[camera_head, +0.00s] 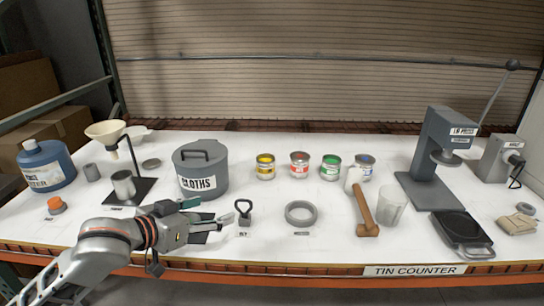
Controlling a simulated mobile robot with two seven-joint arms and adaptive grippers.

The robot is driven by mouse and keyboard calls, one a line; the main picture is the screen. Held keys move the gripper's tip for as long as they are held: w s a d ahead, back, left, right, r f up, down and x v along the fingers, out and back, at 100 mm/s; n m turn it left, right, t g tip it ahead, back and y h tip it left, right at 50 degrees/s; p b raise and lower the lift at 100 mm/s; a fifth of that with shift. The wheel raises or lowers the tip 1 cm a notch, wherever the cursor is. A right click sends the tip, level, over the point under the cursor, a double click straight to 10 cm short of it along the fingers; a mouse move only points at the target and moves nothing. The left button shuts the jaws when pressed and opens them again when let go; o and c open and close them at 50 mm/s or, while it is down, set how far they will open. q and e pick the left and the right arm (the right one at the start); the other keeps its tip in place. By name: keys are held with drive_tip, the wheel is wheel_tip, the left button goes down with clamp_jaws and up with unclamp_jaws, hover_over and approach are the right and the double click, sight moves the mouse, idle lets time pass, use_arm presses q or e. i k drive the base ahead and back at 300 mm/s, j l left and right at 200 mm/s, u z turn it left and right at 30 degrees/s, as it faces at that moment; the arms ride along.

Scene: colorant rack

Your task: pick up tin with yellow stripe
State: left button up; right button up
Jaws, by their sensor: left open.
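The tin with the yellow stripe (265,167) stands upright on the white counter, leftmost in a row of small tins. Beside it to the right stand a red-striped tin (299,165), a green-striped tin (331,167) and a blue-striped tin (366,163). My left gripper (222,219) is open and empty over the front left of the counter. It is to the left of and nearer than the yellow-striped tin, clear of it, with the fingers pointing right. My right gripper is not in view.
A grey cloths bin (201,170) stands left of the tins, behind my gripper. A small black-handled tool (243,212) is close to my fingertips. A press (431,150) stands at right.

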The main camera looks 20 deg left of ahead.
sight(266, 167)
drive_tip(key=i, duration=1.1)
